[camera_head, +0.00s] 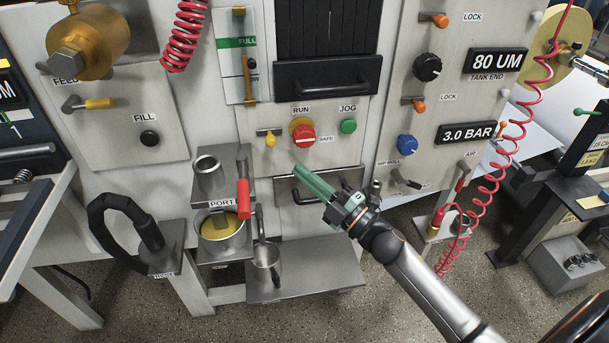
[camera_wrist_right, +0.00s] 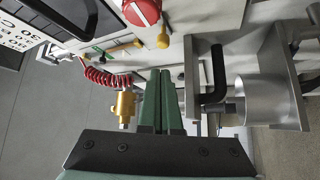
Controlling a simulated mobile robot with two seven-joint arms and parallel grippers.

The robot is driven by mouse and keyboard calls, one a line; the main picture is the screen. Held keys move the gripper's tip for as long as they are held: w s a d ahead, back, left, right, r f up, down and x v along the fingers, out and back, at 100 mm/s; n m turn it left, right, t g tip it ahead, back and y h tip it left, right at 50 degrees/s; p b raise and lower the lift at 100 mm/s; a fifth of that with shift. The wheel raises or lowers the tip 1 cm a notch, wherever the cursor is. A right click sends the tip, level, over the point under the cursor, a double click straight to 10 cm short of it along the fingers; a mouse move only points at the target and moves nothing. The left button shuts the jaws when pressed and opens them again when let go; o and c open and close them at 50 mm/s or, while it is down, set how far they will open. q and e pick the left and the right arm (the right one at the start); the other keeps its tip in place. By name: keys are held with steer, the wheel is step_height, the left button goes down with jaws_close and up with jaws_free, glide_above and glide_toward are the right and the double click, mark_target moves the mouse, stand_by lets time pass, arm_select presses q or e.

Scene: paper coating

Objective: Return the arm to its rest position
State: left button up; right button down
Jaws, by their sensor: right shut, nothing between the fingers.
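My right gripper (camera_head: 299,178) has green fingers and reaches in from the lower right in the head view. It is in front of the machine's panel, below the red RUN/SAFE knob (camera_head: 303,135). In the right wrist view its green fingers (camera_wrist_right: 162,80) lie together, with nothing between them. The black drawer-like handle (camera_head: 306,190) is just behind the fingers in the head view. I cannot tell the exact gap between them. My left gripper is not in view.
A shelf (camera_head: 345,266) below holds a metal jug (camera_head: 266,262); a pot with yellow liquid (camera_head: 221,230) stands at the PORT. A coiled red hose (camera_head: 493,170) hangs at the right. Open floor lies at the front (camera_head: 190,325).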

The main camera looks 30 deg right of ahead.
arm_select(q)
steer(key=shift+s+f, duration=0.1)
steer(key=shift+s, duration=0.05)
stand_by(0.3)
